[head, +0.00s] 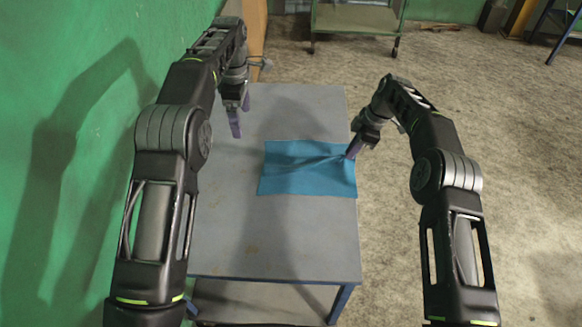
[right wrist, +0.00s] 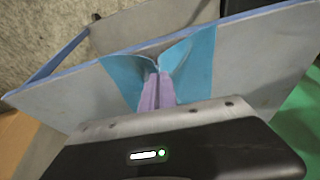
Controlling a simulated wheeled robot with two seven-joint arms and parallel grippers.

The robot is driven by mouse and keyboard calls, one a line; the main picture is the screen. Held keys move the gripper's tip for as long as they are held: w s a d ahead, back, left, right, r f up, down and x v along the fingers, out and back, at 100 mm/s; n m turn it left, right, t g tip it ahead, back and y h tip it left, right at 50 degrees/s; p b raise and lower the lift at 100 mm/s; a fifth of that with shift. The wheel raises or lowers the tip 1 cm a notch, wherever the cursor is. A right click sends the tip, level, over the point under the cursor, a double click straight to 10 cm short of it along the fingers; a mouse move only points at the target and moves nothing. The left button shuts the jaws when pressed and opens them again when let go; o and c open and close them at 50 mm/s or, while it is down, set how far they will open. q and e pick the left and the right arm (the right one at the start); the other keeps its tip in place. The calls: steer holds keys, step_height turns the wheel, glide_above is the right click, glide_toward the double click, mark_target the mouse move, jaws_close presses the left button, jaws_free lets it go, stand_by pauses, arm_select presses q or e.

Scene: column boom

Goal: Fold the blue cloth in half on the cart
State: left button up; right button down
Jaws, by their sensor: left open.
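The blue cloth (head: 290,180) lies on the grey cart top (head: 270,240), near its right edge, with creases running towards my right gripper. My right gripper (head: 349,155) is at the cloth's right side with its fingers together. In the right wrist view, its purple fingers (right wrist: 157,92) are shut on the cloth (right wrist: 195,60), which is drawn up in a pinch between the fingertips. My left gripper (head: 236,130) is above the cart, to the left of the cloth and apart from it. It is open and holds nothing.
A green wall (head: 70,90) stands close along the left. A metal trolley (head: 357,18) on castors stands behind the cart. The front of the cart top is bare. Concrete floor (head: 520,150) is open to the right.

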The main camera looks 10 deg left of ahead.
steer(key=shift+c, duration=1.4)
jaws_free()
steer(key=shift+h, duration=0.9)
steer(key=r, duration=0.3)
steer(key=d+r, duration=0.1)
steer(key=r, duration=0.1)
steer(key=shift+r, duration=0.4)
